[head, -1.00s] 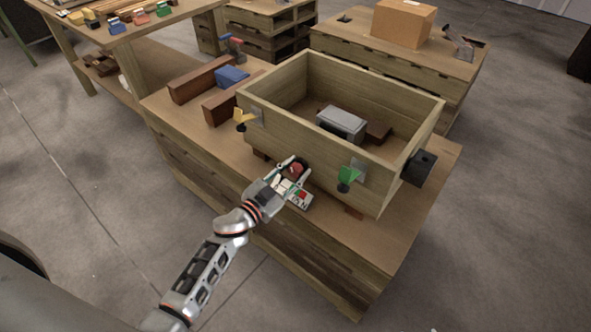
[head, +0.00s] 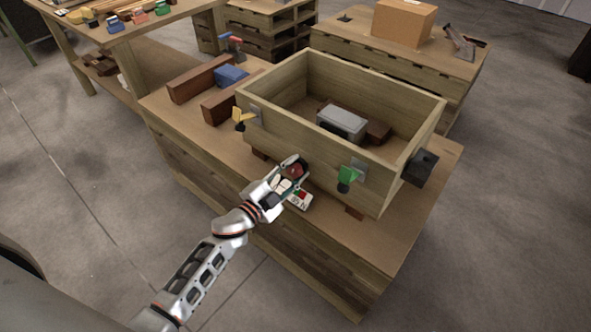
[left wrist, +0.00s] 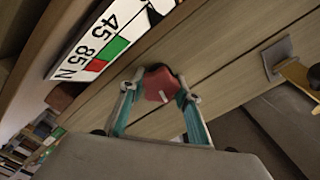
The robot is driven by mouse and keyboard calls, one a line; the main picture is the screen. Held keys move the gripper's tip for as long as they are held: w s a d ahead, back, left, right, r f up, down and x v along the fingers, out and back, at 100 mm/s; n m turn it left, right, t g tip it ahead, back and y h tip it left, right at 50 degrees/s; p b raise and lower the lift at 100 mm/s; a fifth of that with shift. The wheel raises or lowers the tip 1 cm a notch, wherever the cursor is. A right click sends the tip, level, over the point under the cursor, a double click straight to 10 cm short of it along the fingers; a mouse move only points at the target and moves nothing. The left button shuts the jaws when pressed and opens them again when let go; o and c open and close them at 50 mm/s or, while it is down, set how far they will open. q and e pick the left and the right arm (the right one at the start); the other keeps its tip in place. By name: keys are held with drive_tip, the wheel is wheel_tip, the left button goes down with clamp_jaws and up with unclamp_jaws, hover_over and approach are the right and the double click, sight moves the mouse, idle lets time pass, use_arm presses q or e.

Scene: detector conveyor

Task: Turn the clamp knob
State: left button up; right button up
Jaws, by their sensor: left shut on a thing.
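The clamp knob (head: 294,171) is a small red knob on the front wall of the wooden box, low and left of the green clip. It also shows in the left wrist view (left wrist: 160,84) as a red, lobed knob with a small white mark. My left gripper (head: 296,168) is shut on the knob, one finger on each side. In the left wrist view, the teal-padded fingers (left wrist: 159,92) flank it. A white dial plate (left wrist: 105,38) with black numbers and green and red patches is beside the knob. My right gripper is out of view.
The wooden box (head: 410,158) stands on the workbench (head: 395,232). It holds a grey block (head: 341,122). A yellow clip (head: 241,117) and a green clip (head: 346,178) are on its front wall. A black fitting (head: 421,168) sticks out at its right end.

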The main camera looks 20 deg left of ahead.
use_arm(q)
drive_tip(key=m, duration=0.2)
drive_tip(key=m+b, duration=0.1)
drive_tip(key=m, duration=0.2)
drive_tip(key=shift+f+m, duration=0.25)
drive_tip(key=shift+m, duration=0.05)
drive_tip(key=m+b, duration=0.1)
drive_tip(key=m, duration=0.4)
drive_tip(key=shift+r+b, duration=0.1)
drive_tip(key=shift+b, duration=0.3)
drive_tip(key=shift+m, duration=0.3)
drive_tip(key=o, duration=1.1)
drive_tip(key=shift+s, duration=0.1)
drive_tip(key=v, duration=1.1)
drive_tip(key=shift+s+a+r, duration=0.15)
drive_tip(key=shift+s, duration=0.25)
